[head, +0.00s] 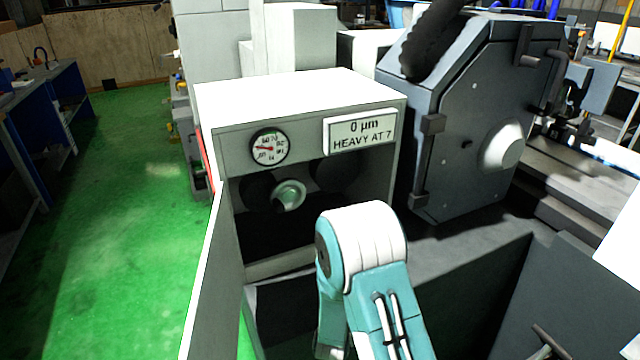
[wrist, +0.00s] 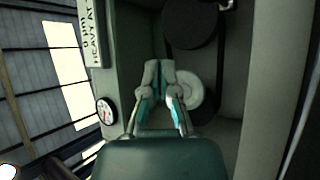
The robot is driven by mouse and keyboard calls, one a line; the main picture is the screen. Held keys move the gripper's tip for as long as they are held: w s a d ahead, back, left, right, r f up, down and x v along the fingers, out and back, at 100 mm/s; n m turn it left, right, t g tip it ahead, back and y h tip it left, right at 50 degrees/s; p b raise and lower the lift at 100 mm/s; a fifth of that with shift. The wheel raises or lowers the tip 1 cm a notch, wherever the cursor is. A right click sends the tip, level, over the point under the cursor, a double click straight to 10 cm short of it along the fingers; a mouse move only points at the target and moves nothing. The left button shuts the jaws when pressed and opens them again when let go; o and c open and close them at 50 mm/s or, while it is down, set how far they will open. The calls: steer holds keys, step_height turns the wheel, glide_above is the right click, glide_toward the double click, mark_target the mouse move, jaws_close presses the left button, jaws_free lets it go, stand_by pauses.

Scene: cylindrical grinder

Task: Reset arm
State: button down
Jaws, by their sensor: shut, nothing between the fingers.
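My gripper (wrist: 160,80) shows in the wrist view, with its fingertips together and nothing between them. It points into the open front of the grinder's white cabinet (head: 300,90). A pale round knob (wrist: 198,92) lies just beyond and beside the fingers in that view; I cannot tell whether they touch it. In the head view the knob (head: 288,194) shows inside the cabinet below the gauge. My white and teal arm (head: 362,245) stands in front of the cabinet, and the gripper is hidden there.
A dial gauge (head: 269,147) and a sign reading "0 µm HEAVY AT 7" (head: 360,131) are on the cabinet front. An open door panel (head: 208,285) stands at its left. A dark grey machine housing (head: 465,120) is at the right. Green floor (head: 110,220) is clear at left.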

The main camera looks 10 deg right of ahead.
step_height(320, 180, up, 7)
steer(key=w+m+g+y, duration=0.3)
steer(key=m+g+y, duration=0.1)
steer(key=s+r+m+g+y, duration=0.2)
steer(key=s+r+g+y, duration=0.15)
steer(key=s+r, duration=0.25)
steer(key=s+d+r+m+g, duration=0.2)
steer(key=s+g, duration=0.7)
steer(key=s, duration=1.7)
steer(key=m, duration=0.2)
steer(key=shift+d+m, duration=0.2)
steer(key=shift+m, duration=0.1)
